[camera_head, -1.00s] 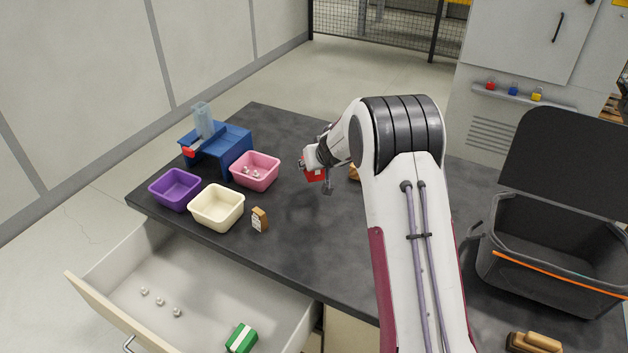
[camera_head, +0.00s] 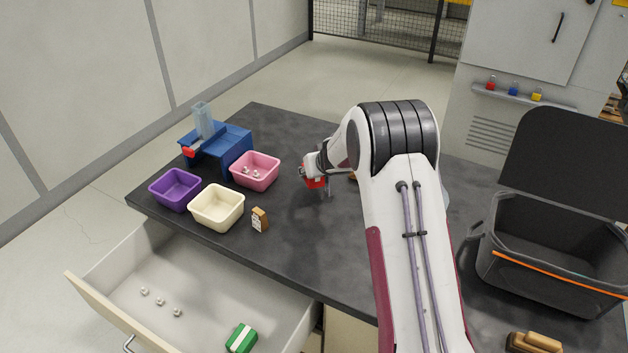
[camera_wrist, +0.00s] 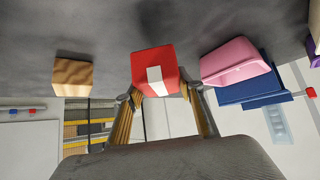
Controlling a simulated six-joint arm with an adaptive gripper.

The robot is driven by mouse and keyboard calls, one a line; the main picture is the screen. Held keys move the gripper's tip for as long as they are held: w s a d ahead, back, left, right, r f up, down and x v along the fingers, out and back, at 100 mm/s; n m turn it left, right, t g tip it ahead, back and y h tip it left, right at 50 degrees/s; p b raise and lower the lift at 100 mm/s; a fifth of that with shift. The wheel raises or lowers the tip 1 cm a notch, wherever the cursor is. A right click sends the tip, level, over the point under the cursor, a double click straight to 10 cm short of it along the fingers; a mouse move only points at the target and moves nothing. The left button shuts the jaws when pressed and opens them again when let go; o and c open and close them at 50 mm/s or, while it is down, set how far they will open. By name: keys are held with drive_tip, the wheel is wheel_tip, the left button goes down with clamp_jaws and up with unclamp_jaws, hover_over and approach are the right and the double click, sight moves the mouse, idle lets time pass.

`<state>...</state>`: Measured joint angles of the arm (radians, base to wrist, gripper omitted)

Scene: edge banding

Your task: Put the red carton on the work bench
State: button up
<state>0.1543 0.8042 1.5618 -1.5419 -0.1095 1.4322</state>
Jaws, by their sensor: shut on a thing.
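The red carton (camera_head: 314,182) with a white patch is held by my gripper (camera_head: 325,190) over the middle of the dark work bench (camera_head: 290,241). In the wrist view the carton (camera_wrist: 154,68) sits between the two fingertips of my gripper (camera_wrist: 158,92), which is shut on it. The carton is low, close to the bench top; I cannot tell whether it touches. My arm hides part of the bench to the right of it.
Left of the carton are a pink bin (camera_head: 255,171), a cream bin (camera_head: 217,207), a purple bin (camera_head: 176,189) and a blue stand (camera_head: 216,146). A small brown box (camera_head: 260,219) is nearer. An open drawer (camera_head: 205,285) holds a green carton (camera_head: 241,338). An open dark crate (camera_head: 550,255) stands right.

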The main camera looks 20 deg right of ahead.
drive_tip(key=shift+f, duration=0.45)
drive_tip(key=shift+f, duration=1.3)
drive_tip(key=shift+f, duration=0.2)
drive_tip(key=o, duration=1.1)
drive_tip(key=shift+r, duration=0.2)
drive_tip(key=shift+v, duration=5.9)
drive_tip(key=shift+s, duration=0.1)
